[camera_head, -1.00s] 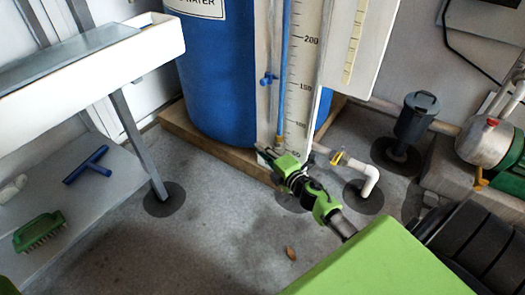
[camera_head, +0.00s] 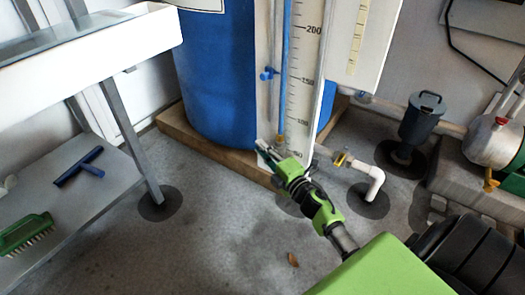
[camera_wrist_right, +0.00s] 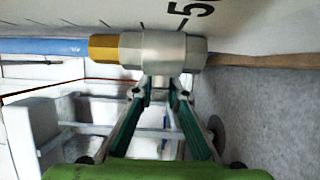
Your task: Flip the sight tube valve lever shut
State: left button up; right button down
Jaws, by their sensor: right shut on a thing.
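The sight tube (camera_head: 286,70) runs up the scale board (camera_head: 305,80) in front of the blue tank. The valve (camera_wrist_right: 165,50) at its foot shows in the right wrist view as a silver body with a brass end, lying across the picture. My right gripper (camera_head: 264,150) is at the foot of the board. In the right wrist view its fingers (camera_wrist_right: 160,88) close together on the valve lever (camera_wrist_right: 160,86), just below the valve body. The fingertips hide most of the lever. My left gripper is not in view.
A white pipe with a yellow-handled valve (camera_head: 339,159) stands right of the board's foot. A grey canister (camera_head: 421,118) is farther right. A bench shelf with a blue squeegee (camera_head: 80,167) and green brush (camera_head: 26,233) stands left. The floor between is mostly clear.

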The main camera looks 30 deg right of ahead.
jog(key=c, duration=2)
grip_release()
jog(key=shift+s, duration=0.25)
jog(key=s, duration=1.1)
jog(key=shift+s, duration=0.25)
